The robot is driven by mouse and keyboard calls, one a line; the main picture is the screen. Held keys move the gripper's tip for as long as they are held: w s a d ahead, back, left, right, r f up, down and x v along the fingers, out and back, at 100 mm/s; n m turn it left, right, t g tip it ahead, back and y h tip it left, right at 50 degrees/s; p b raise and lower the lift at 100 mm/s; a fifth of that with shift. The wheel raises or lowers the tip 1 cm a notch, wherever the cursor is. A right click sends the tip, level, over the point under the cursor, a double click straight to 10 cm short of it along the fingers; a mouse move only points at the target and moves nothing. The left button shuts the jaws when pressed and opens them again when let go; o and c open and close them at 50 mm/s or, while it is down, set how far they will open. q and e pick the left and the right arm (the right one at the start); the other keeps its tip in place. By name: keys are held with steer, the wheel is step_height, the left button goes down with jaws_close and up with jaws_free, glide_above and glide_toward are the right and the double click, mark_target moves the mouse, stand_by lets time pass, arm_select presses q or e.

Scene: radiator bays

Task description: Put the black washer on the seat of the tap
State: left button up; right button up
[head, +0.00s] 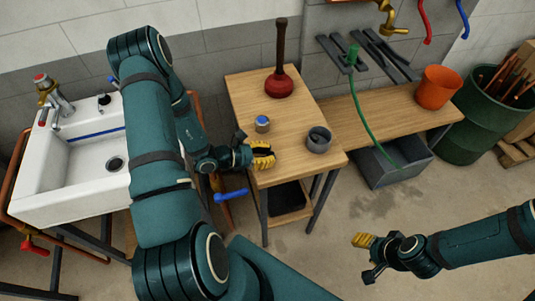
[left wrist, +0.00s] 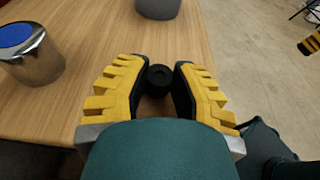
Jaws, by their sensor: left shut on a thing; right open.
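My left gripper (head: 262,155) is over the front left part of the wooden bench. Its yellow fingers (left wrist: 158,88) are shut on the black washer (left wrist: 160,76), a small dark ring with a central hole between the fingertips. In the head view the washer is hard to make out. The metal tap (head: 58,103) with a red top stands at the back left of the white sink, away from the gripper. A short dark fitting (head: 104,99) is on the sink's back rim; I cannot make out the seat. My right gripper (head: 363,258) is open and empty above the floor.
On the bench (head: 240,92) stand a blue-topped metal cylinder (head: 262,123), a grey cup (head: 319,140) and a plunger (head: 279,86). The sink (head: 50,185) is left of my left arm. An orange bucket (head: 438,88) stands at right. The floor around my right gripper is clear.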

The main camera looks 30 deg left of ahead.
arm_select(q)
steer(key=shift+f+b, duration=0.3)
steer(key=o, duration=0.8)
steer(key=shift+r, duration=0.1)
steer(key=shift+c, duration=0.2)
steer(key=p+v, duration=0.1)
steer(key=v, duration=1.2)
steer(key=shift+s+a+r, duration=0.2)
steer(key=shift+s+r, duration=0.05)
steer(key=shift+r, duration=0.15)
